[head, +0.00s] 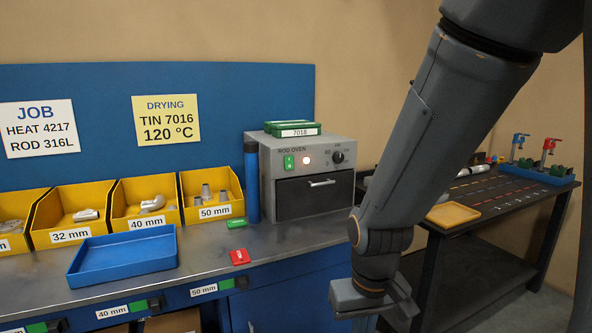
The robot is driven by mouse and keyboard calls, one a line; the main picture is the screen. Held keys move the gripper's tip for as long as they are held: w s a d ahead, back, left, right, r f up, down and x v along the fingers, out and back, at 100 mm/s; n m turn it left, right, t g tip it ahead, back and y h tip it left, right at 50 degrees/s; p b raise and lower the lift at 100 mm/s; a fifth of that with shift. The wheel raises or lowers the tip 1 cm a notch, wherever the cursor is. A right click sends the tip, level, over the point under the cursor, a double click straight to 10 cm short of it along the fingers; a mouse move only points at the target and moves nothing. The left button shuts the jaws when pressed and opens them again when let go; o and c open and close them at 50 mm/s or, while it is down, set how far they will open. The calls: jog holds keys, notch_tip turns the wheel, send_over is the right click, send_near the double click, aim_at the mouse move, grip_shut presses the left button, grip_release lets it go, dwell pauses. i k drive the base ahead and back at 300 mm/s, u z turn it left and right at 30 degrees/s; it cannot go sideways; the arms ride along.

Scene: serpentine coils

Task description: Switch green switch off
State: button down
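The green switch (289,162) is a small upright rocker on the front of the grey rod oven (340,164), left of a lit round lamp (307,160) and a black dial (338,157). The rocker's exact position is too small to tell. My gripper (378,303) hangs low at the bottom right, in front of the bench edge, below and to the right of the switch and well apart from it. Its fingertips do not show clearly, so I cannot tell whether it is open or shut. Nothing shows in it.
A blue cylinder (252,182) stands left of the oven. A green tin (293,129) labelled 7018 lies on top. A dark table (470,204) stands right.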

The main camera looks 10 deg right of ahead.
aim_at(289, 165)
jog(key=u, duration=0.9)
jog(key=i, duration=0.65)
jog(key=z, duration=1.55)
